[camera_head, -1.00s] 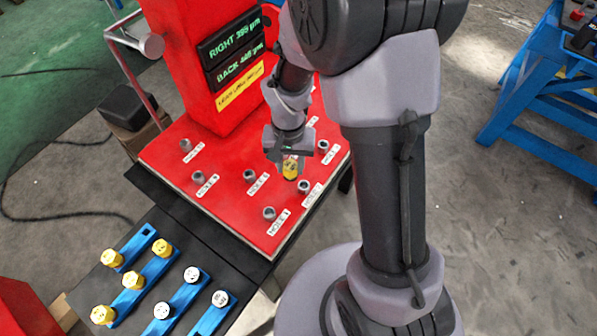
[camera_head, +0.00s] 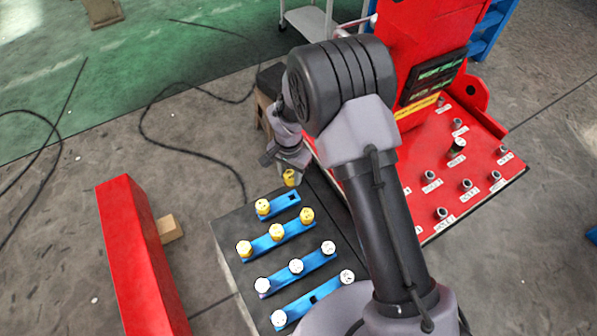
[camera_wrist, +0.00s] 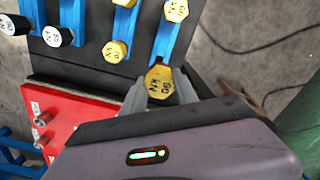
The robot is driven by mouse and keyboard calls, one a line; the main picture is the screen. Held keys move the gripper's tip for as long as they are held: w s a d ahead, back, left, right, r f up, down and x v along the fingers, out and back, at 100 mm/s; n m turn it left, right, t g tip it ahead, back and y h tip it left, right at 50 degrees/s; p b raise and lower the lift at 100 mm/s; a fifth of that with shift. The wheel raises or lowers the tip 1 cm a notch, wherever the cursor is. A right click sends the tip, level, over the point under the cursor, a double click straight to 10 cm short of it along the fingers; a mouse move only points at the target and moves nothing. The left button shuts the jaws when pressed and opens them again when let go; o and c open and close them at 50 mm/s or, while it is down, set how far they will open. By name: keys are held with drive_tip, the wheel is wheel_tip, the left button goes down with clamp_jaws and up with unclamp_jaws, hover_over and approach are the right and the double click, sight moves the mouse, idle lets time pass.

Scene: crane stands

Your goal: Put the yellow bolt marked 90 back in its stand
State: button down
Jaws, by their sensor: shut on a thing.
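My gripper (camera_head: 289,166) is shut on a yellow bolt (camera_head: 290,178), held beyond the far end of the blue stands. In the wrist view the bolt (camera_wrist: 160,82) sits between the fingertips, its hexagonal top marked "90 KN". The farthest blue stand (camera_head: 279,206) carries one yellow bolt (camera_head: 263,207) at its left and shows an empty slot towards its right end. In the wrist view this stand (camera_wrist: 169,42) runs up from behind the held bolt, which hides its near end.
A second stand (camera_head: 263,243) holds three yellow bolts. Two nearer stands (camera_head: 314,261) hold white bolts; the nearest has an empty slot. They rest on a dark table (camera_head: 229,238).

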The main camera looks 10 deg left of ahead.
drive_tip(key=shift+d, duration=0.2)
drive_tip(key=shift+f+b, duration=0.15)
drive_tip(key=shift+b, duration=0.2)
wheel_tip(320, 180, down, 6)
drive_tip(key=b, duration=0.4)
drive_tip(key=shift+r+b, duration=0.2)
drive_tip(key=shift+b, duration=0.1)
